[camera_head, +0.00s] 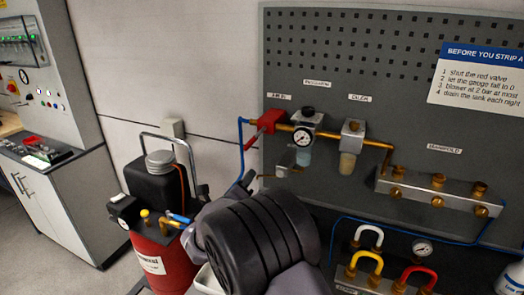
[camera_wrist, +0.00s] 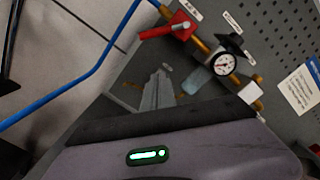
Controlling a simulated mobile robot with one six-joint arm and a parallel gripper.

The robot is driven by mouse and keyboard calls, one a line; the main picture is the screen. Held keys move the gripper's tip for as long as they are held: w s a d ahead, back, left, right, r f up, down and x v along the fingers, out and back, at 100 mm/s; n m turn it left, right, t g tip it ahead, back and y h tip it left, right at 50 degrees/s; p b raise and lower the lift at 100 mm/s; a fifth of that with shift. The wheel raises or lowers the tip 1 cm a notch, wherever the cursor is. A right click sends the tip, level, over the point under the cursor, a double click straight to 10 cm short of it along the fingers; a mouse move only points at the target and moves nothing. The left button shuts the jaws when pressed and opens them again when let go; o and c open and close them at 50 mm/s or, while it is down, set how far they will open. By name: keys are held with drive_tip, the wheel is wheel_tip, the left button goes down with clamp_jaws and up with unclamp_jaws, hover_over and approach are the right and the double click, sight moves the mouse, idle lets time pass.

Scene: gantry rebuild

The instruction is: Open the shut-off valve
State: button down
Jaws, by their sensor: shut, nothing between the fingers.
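The red shut-off valve (camera_head: 268,121) sits at the left end of the brass pipe on the grey pegboard. Its red lever (camera_head: 251,142) points down and left, across the pipe line. In the wrist view the valve (camera_wrist: 181,26) is at top centre, with its lever (camera_wrist: 154,32) reaching left. My gripper (camera_head: 247,181) is below the valve in the head view, partly hidden by my own wrist. In the wrist view my gripper (camera_wrist: 160,75) is shut and empty, pointing toward the board and apart from the lever.
A pressure gauge (camera_head: 302,138) and oiler (camera_head: 351,135) stand right of the valve; the gauge reading is too small to tell. A blue hose (camera_wrist: 85,75) runs to the valve's left side. A red compressor tank (camera_head: 160,255) stands lower left.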

sight(253, 140)
drive_tip(key=w+r, duration=0.2)
drive_tip(key=w, duration=0.7)
drive_tip(key=shift+w+r, duration=0.3)
drive_tip(key=shift+w, duration=0.1)
drive_tip(key=shift+a, duration=0.1)
